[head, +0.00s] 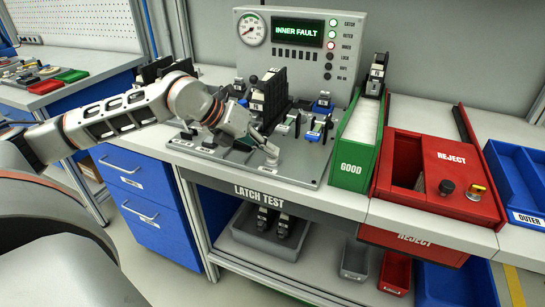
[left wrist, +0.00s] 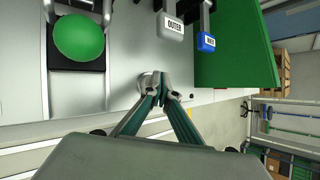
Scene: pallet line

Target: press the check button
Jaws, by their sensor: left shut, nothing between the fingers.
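A large round green button (left wrist: 79,37) on a dark square base is in the left wrist view, at the upper left. In the head view it is mostly hidden behind my left arm; I cannot tell for sure which control is the check button. My left gripper (head: 271,156) is shut and empty, low over the front of the grey test plate (head: 300,172). In the left wrist view its fingertips (left wrist: 160,84) meet beside a small round silver part (left wrist: 147,81), to the right of the green button and apart from it. I cannot tell whether they touch the silver part.
The test panel display (head: 297,31) reads INNER FAULT, with a red light among green ones. A grey OUTER handle (left wrist: 171,27) and a blue handle (left wrist: 206,41) stick out near the fingers. The green GOOD bin (head: 350,168) and red REJECT box (head: 445,165) stand right.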

